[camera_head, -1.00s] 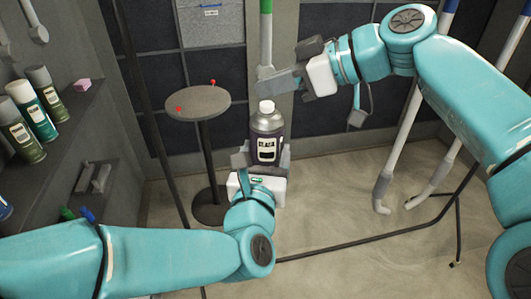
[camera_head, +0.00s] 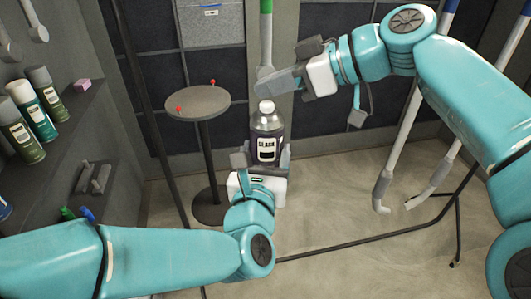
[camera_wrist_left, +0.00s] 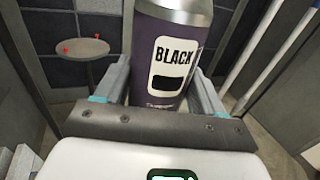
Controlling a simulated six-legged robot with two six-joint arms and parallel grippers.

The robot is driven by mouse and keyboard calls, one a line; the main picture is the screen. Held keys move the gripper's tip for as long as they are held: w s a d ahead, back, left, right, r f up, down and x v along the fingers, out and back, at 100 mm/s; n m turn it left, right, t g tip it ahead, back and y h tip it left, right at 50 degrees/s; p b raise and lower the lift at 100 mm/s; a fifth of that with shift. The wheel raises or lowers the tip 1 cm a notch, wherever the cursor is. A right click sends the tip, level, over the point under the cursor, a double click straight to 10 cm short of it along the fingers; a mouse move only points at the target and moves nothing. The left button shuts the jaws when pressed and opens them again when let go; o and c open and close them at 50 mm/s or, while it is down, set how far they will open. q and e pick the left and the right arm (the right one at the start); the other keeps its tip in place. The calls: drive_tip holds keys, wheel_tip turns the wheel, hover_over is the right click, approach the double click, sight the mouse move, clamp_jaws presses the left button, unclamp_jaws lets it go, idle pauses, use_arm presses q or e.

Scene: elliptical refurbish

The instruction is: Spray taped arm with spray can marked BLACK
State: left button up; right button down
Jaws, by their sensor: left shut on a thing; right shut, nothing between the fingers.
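The spray can marked BLACK (camera_head: 267,138) is upright between the fingers of my left gripper (camera_head: 263,160). It has a purple-grey body, a silver shoulder and a pale cap. In the left wrist view the can (camera_wrist_left: 174,55) shows its label towards me, with a gripper finger on each side. My right gripper (camera_head: 277,80) is shut and empty, pointing left above and behind the can. A pale hanging limb with a green top (camera_head: 265,35) is partly hidden behind my right gripper. I cannot make out which limb is the taped arm.
A round grey table (camera_head: 198,104) with two red-topped pins stands behind and left of the can. Several spray cans (camera_head: 30,120) stand on the left shelf. Two pale limbs with blue tops (camera_head: 400,140) hang at the right. A dark rail crosses the floor.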

drive_tip(key=shift+f, duration=0.4)
idle(0.3)
use_arm(q)
drive_tip(key=shift+r, duration=0.1)
use_arm(e)
drive_tip(key=shift+f, duration=0.5)
drive_tip(key=shift+r, duration=2.55)
use_arm(q)
drive_tip(key=shift+d, duration=0.1)
use_arm(e)
drive_tip(key=v, duration=1.2)
